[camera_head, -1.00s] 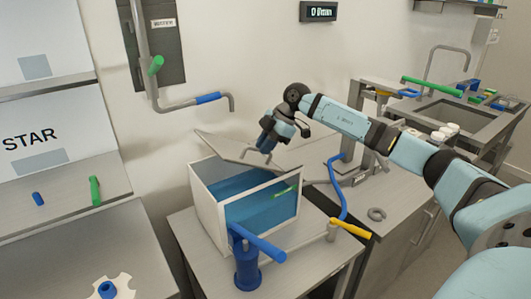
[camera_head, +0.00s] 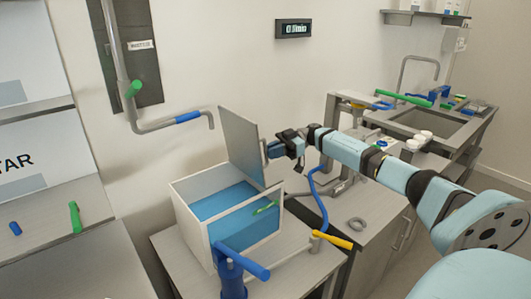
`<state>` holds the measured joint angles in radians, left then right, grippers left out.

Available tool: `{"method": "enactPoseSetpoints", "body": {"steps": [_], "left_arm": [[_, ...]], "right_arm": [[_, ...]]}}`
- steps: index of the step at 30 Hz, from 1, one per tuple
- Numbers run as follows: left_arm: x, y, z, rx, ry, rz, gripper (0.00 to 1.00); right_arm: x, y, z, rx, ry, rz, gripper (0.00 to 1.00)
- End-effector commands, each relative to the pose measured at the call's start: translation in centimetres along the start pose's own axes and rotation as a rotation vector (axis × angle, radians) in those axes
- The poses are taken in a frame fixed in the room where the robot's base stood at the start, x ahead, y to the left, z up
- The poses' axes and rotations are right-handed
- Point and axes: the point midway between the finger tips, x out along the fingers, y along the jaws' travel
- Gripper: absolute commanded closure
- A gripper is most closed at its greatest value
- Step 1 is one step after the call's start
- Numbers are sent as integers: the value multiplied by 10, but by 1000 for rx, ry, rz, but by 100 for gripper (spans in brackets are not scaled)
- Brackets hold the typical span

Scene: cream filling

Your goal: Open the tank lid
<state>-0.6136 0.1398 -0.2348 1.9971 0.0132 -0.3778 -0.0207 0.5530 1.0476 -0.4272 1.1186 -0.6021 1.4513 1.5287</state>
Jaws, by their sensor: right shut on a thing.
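The white tank (camera_head: 194,222) stands on a grey table and holds blue liquid (camera_head: 222,202). Its grey lid (camera_head: 238,145) stands steeply raised, close to upright, along the tank's back right side. My right gripper (camera_head: 268,150) is shut at the lid's right face, where a small handle seems to be; the fingers are partly hidden by the lid. A green handle (camera_head: 265,208) shows at the tank's right front wall. My left gripper is not in view.
A blue valve post (camera_head: 231,278) with a blue bar stands before the tank. A grey pipe (camera_head: 160,126) hangs from the wall at upper left.

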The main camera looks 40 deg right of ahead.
Motion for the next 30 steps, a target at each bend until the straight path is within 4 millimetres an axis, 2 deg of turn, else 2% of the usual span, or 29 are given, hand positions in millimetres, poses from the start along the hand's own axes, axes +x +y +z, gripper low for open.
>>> {"method": "enactPoseSetpoints", "body": {"steps": [10,26,27,30], "left_arm": [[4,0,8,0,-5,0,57],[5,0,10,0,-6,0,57],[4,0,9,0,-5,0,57],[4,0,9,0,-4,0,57]], "right_arm": [[-14,3,10,27,141,2,100],[-16,4,11,33,166,1,100],[-16,4,11,33,166,1,85],[-16,3,11,33,165,0,62]]}}
